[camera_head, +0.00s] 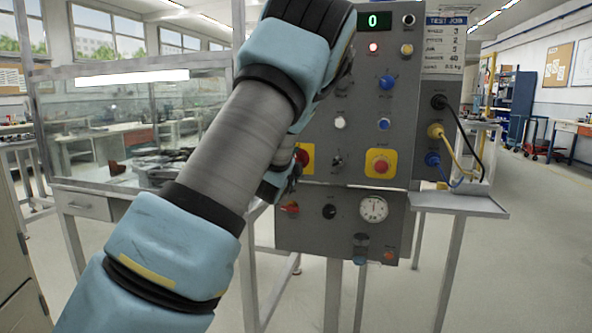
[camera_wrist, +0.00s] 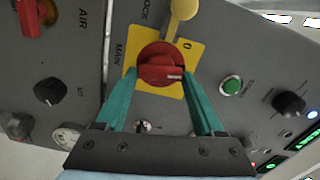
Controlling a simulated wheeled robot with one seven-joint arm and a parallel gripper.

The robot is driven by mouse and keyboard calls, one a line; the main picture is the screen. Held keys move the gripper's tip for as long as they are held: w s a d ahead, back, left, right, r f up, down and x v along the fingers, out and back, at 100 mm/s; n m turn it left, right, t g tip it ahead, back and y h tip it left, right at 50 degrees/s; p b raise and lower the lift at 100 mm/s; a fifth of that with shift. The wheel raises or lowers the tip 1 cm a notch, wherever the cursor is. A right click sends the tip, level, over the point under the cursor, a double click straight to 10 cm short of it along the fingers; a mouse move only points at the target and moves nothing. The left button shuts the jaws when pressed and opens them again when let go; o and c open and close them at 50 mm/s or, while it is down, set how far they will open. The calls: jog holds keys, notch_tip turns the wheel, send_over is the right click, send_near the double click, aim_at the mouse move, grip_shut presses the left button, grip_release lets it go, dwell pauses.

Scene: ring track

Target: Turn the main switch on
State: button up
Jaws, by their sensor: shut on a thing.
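The main switch (camera_wrist: 160,62) is a round red knob with a bar handle on a yellow plate, beside the word MAIN. A white mark shows on the handle's right end in the wrist view, and a 0 is printed on the plate. My gripper (camera_wrist: 160,76) has its two teal fingers on either side of the handle, shut on it. In the head view only the right part of the main switch's yellow plate (camera_head: 308,150) shows past my arm. My gripper is mostly hidden there.
A yellow lock piece (camera_wrist: 184,9) is close beside the main switch. A red emergency button (camera_head: 380,166), blue knobs and a display (camera_head: 374,21) reading 0 are on the grey panel. Cables (camera_head: 462,140) hang at the right.

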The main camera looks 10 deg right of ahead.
jog(key=shift+f+m+b, duration=0.1)
jog(key=shift+m+b, duration=0.45)
jog(key=shift+m, duration=0.55)
jog(key=o, duration=1.4)
jog(key=b+v, duration=0.1)
jog(key=v, duration=0.9)
jog(key=shift+s+a, duration=0.15)
jog(key=shift+s, duration=0.25)
